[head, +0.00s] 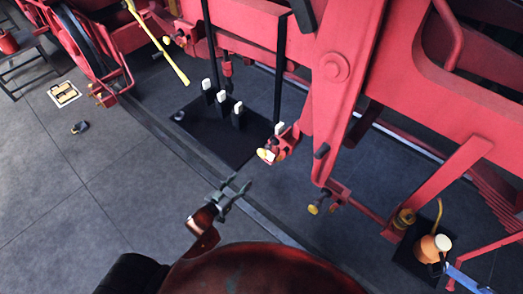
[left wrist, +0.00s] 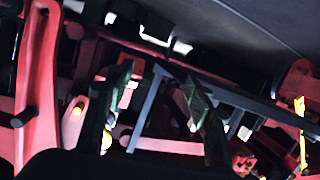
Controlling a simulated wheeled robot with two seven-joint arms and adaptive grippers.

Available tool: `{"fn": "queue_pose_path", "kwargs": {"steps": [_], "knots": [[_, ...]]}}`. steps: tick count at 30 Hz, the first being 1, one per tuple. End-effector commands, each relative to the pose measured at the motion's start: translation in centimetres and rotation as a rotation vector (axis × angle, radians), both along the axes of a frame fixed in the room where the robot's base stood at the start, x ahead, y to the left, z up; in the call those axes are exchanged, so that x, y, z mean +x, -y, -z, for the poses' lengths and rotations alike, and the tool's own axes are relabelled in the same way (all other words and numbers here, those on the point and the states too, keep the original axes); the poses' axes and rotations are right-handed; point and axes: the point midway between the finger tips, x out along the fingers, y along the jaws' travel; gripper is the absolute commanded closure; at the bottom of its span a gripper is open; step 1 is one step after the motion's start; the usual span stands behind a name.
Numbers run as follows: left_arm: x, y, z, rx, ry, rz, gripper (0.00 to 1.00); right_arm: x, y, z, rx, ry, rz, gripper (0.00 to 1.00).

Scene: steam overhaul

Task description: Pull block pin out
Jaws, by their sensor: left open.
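Small yellow-ended parts sit on the red engine frame. One pale-and-yellow end (head: 266,155) is on a red bracket at the centre of the head view; another yellow end (head: 313,209) is lower right. I cannot tell for certain which is the block pin. My left gripper (head: 235,187) is open and empty, below and left of the central bracket and apart from it. In the left wrist view its two green-grey fingers (left wrist: 158,90) stand apart, with red framework and yellow ends (left wrist: 76,108) beyond them.
A black mat (head: 193,137) with several white-topped upright pieces lies under the frame. A red beam (head: 345,90) slopes down on the right. An orange pot (head: 429,246) stands on another mat at lower right. Grey floor at left (head: 60,180) is mostly clear.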

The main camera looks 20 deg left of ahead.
Motion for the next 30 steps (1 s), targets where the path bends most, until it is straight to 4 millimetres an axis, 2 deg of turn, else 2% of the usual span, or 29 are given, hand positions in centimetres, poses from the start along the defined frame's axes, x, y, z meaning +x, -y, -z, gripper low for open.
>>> {"fn": "queue_pose_path", "kwargs": {"steps": [1, 3, 6, 9, 14, 24, 30], "knots": [[0.3, 1.1, -4.0, -0.023, 0.055, 0.025, 0.51, 0.0, 0.0, -0.4, 0.0, 0.001, 0.0, 0.75], [0.5, 2.4, -8.2, -0.056, 0.115, 0.053, 0.51, 0.1, 0.0, -0.7, 0.0, 0.001, 0.0, 0.75], [0.3, 3.8, -12.7, -0.089, 0.177, 0.088, 0.51, 0.1, 0.0, -0.9, 0.0, 0.001, 0.0, 0.75], [0.2, 4.5, -14.9, -0.107, 0.207, 0.105, 0.51, 0.1, 0.0, -1.0, 0.0, 0.002, 0.0, 0.75], [1.3, 5.2, -15.5, -0.113, 0.218, 0.109, 0.51, 0.1, 0.0, -1.2, 0.0, 0.002, 0.0, 0.75], [6.1, 6.9, -15.4, -0.112, 0.215, 0.108, 0.51, 0.2, 0.0, -1.8, -0.001, 0.002, 0.0, 0.75], [7.3, 7.3, -15.3, -0.112, 0.214, 0.108, 0.51, 0.2, 0.1, -1.9, -0.001, 0.003, 0.0, 0.75]]}}
